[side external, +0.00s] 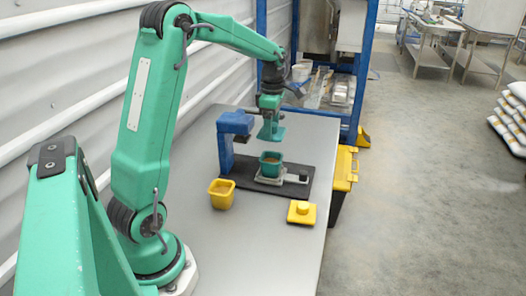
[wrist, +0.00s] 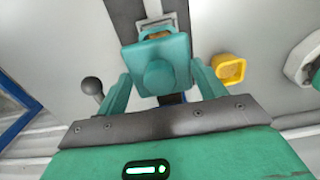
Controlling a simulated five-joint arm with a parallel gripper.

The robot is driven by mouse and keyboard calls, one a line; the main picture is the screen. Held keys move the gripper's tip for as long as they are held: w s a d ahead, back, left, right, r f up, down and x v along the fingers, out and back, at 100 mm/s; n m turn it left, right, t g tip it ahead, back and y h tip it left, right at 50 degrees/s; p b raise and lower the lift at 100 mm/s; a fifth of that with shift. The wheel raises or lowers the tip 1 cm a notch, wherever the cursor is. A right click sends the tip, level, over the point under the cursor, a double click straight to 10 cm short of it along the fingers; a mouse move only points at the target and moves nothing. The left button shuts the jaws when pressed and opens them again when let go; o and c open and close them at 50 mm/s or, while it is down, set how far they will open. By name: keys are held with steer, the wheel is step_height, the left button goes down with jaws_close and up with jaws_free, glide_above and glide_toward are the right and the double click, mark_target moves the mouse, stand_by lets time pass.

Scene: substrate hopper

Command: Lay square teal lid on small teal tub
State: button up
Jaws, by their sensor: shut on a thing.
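The square teal lid (wrist: 178,47) with a round knob is held in my gripper (side external: 270,122), which is shut on it. In the side view the lid (side external: 271,135) hangs above the small teal tub (side external: 270,165), with a gap between them. The tub stands open and upright on a pale plate on a dark base and holds brown material. In the wrist view the lid hides most of what lies below; a rim with brown inside shows just past its far edge.
A blue stand (side external: 234,128) rises beside the tub on the dark base (side external: 238,176). A filled yellow tub (side external: 221,196) stands at front left, and a yellow lid (side external: 301,213) lies at front right. A small black knob (side external: 303,175) sits right of the tub.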

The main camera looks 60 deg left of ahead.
step_height(320, 180, down, 7)
steer(key=shift+f, duration=0.2)
stand_by(0.8)
stand_by(0.6)
steer(key=o, duration=1)
steer(key=shift+r, duration=3.75)
